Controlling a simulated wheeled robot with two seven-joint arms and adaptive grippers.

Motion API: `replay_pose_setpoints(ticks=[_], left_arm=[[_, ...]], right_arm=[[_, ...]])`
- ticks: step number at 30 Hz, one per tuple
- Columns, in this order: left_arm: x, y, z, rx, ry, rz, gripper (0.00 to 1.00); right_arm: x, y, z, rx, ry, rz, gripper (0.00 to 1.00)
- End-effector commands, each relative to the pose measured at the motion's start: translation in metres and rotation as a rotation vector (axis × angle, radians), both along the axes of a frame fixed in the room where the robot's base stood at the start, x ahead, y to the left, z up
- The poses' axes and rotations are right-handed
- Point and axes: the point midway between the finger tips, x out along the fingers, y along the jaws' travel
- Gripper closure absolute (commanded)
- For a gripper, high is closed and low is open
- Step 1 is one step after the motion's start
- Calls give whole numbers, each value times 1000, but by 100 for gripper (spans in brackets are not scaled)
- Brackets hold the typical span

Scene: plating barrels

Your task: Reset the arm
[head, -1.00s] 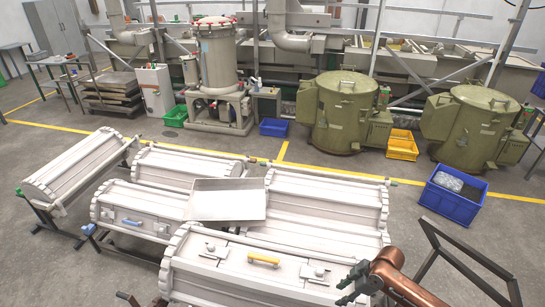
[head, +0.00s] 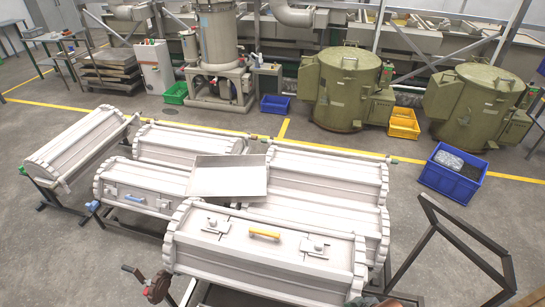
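The front plating barrel (head: 265,265) lies on its side, with a yellow handle (head: 264,234) and two metal latches on its closed lid. Neither gripper can be made out in the head view. A small sliver of reddish-brown at the bottom edge, right of the front barrel, may be part of my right arm; its fingers are hidden. A dark crank-like part (head: 156,287) stands left of the front barrel.
Several other white barrels lie behind, one with a blue handle (head: 135,198). A grey metal tray (head: 228,178) rests tilted across them. A dark empty frame (head: 460,240) stands on the right. A blue crate (head: 452,173) and green tanks (head: 342,88) stand farther back.

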Motion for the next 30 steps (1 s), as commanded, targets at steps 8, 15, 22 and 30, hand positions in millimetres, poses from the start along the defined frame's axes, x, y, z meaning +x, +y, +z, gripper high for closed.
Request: replay_pose_setpoints(ticks=[8, 15, 22, 30], left_arm=[[2, 0, 0, 0, -3, 0, 58], [3, 0, 1, -1, -5, -1, 58], [3, 0, -5, -1, -4, 0, 58], [2, 0, -13, 0, -3, -1, 58]], right_arm=[[-66, -59, 1, -49, 47, -352, 62], [-117, -99, 5, -104, 89, -570, 62], [-117, -107, -37, -121, 114, -606, 62], [-109, -104, -117, -122, 144, -591, 62]])
